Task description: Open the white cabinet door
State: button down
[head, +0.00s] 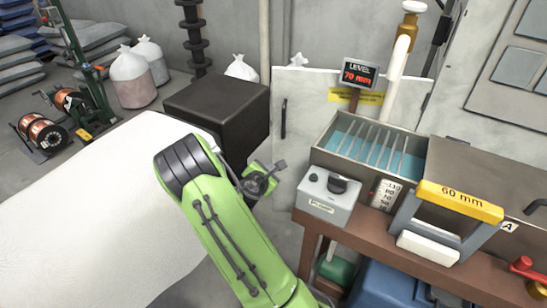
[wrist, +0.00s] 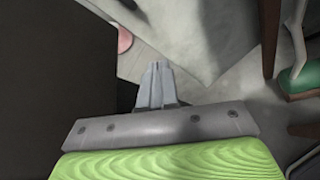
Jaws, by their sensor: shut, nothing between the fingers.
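The white cabinet door (head: 296,95) is a pale upright panel behind the workbench in the head view. A dark vertical handle (head: 283,118) is near its left edge. Its lower right part is hidden by the tank and bench. I cannot tell whether it is ajar. My gripper (head: 277,166) is below the handle, in front of the door's lower left part, and is not on the handle. In the wrist view the gripper's fingers (wrist: 157,84) are together and empty.
A dark box (head: 218,108) stands close left of my gripper. A white-covered surface (head: 90,215) fills the lower left. The brown bench (head: 400,240) at right carries a water tank (head: 365,155), a grey pump box (head: 325,202) and a yellow-topped frame (head: 460,200).

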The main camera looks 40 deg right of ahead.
notch_tip(320, 180, down, 6)
jog(key=w+d+n+t, duration=0.1)
jog(key=w+n+t, duration=0.1)
jog(key=n, duration=0.6)
jog(key=b, duration=0.2)
send_near(275, 152)
jog(key=shift+t, duration=0.3)
jog(key=x, duration=0.5)
jog(key=shift+s+d+f, duration=0.1)
jog(key=shift+d+f, duration=0.2)
jog(key=shift+f, duration=0.15)
jog(key=shift+w+d, duration=0.35)
jog(key=shift+d, duration=0.05)
jog(key=shift+r, duration=0.1)
